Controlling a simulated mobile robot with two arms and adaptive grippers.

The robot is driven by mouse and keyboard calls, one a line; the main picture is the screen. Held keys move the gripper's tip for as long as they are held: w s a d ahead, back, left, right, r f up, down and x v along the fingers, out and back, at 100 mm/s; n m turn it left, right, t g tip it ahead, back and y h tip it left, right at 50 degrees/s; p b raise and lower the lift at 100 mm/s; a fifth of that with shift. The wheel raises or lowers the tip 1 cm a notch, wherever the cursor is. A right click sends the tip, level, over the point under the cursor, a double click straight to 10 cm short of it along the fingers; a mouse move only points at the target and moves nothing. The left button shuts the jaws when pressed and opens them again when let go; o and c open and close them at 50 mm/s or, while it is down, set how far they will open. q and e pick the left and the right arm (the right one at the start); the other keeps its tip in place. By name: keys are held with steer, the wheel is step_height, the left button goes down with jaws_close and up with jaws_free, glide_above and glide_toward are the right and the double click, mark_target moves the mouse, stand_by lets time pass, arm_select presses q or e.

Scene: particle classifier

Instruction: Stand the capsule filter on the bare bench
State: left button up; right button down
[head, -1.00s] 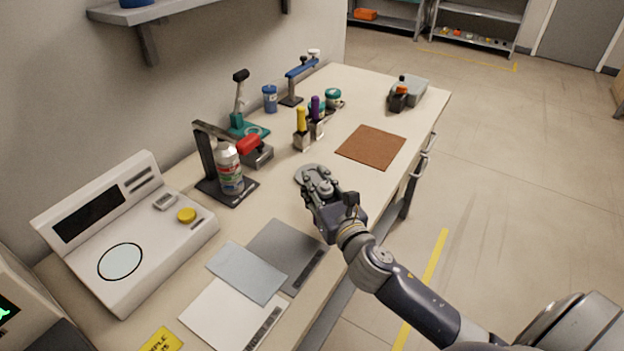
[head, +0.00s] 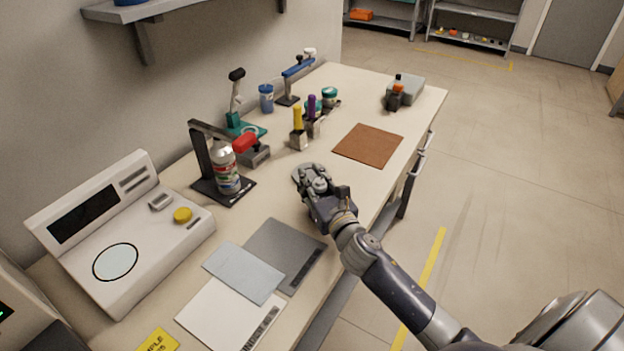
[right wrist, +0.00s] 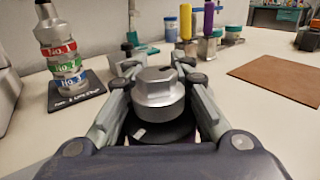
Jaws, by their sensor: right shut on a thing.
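My right gripper (head: 312,182) is low over the bare bench (head: 283,190), between the stacked bottle on its stand and the brown mat. In the right wrist view its fingers (right wrist: 160,105) are closed around a silver-topped round piece with a dark lower part, which I take as the capsule filter (right wrist: 159,88). It looks about upright. The fingers and palm hide its lower end, so I cannot tell whether it touches the bench. In the head view the gripper largely covers it. My left gripper is out of view.
The stacked bottle (head: 227,172) with numbered labels stands on a black stand at the left. Grey and white sheets (head: 285,250) lie nearer, a brown mat (head: 368,145) farther right. Yellow- and purple-handled tools (head: 298,118) stand behind. Bare bench surrounds the gripper.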

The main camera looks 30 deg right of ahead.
steer(key=c, duration=1)
jaws_free()
steer(key=shift+f, duration=0.1)
steer(key=shift+c, duration=0.2)
steer(key=s, duration=1)
steer(key=shift+s+a, duration=0.3)
steer(key=shift+a, duration=0.1)
steer(key=shift+s, duration=0.75)
